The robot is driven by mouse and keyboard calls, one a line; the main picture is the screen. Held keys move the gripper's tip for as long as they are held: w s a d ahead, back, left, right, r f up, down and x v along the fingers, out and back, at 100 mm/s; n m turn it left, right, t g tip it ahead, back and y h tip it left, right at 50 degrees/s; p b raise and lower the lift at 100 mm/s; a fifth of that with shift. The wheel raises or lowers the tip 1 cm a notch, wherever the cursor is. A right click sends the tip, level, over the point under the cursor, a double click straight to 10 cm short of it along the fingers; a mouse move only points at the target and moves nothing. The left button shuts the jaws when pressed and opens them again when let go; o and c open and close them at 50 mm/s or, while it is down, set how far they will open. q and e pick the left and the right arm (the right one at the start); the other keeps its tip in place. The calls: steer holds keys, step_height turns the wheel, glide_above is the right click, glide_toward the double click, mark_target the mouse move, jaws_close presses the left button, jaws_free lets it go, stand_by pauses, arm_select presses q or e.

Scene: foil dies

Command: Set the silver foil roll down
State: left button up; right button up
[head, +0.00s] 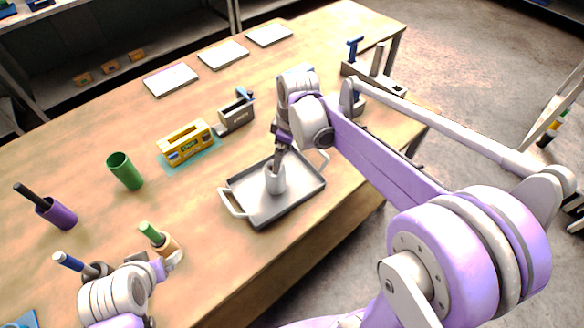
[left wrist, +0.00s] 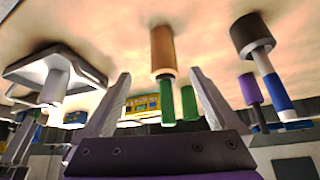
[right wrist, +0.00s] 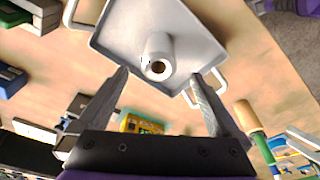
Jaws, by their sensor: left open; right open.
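The silver foil roll (head: 276,181) stands upright on the grey tray (head: 253,213), which has a handle at each end. My right gripper (head: 280,148) is just above the roll, with its arm coming in from the right. In the right wrist view the roll (right wrist: 158,50) appears beyond the two open fingers (right wrist: 160,85), which look clear of it. My left gripper (head: 172,262) is open beside a tan roll with a green handle (head: 152,234). In the left wrist view this tan roll (left wrist: 162,50) lies beyond the open fingers (left wrist: 158,82), and nothing is clearly held.
A yellow box (head: 187,144) on a teal mat and a grey box (head: 236,116) stand behind the tray. A green cup (head: 125,171), a purple roll (head: 58,213) and a blue-handled roll (head: 75,263) stand at left. Several white plates (head: 171,79) lie at the back.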

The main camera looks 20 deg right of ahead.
steer(key=s+f+m+t+h, duration=0.1)
steer(key=s+m+t, duration=0.4)
steer(key=s+m, duration=0.4)
steer(key=s, duration=0.7)
steer(key=shift+a+f+m, duration=0.15)
steer(key=shift+f+m, duration=0.15)
steer(key=shift+f, duration=0.05)
